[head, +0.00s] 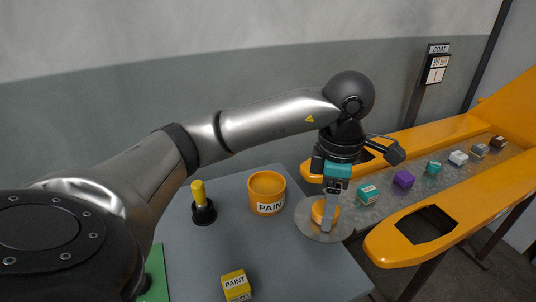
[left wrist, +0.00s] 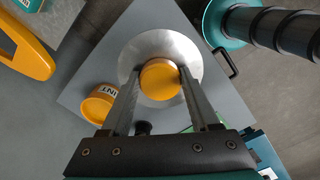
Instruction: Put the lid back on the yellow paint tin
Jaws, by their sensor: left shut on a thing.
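The yellow paint tin (head: 267,196), labelled PAINT, stands upright on the grey table with its top uncovered. It also shows in the left wrist view (left wrist: 97,106). The round yellow lid (head: 318,211) is at a flat silver disc (head: 305,228) right of the tin. My left gripper (head: 329,215) points down and is shut on the lid, partly hiding it. In the left wrist view the fingers (left wrist: 160,75) grip opposite sides of the lid (left wrist: 160,82), over the disc (left wrist: 155,42). I cannot tell whether the lid touches the disc. My right gripper is not in view.
A black holder with a yellow-topped piece (head: 203,212) stands left of the tin. A small yellow PAINT box (head: 236,286) is at the front. A yellow-railed conveyor (head: 400,205) with several coloured cubes runs along the right. The table between tin and box is clear.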

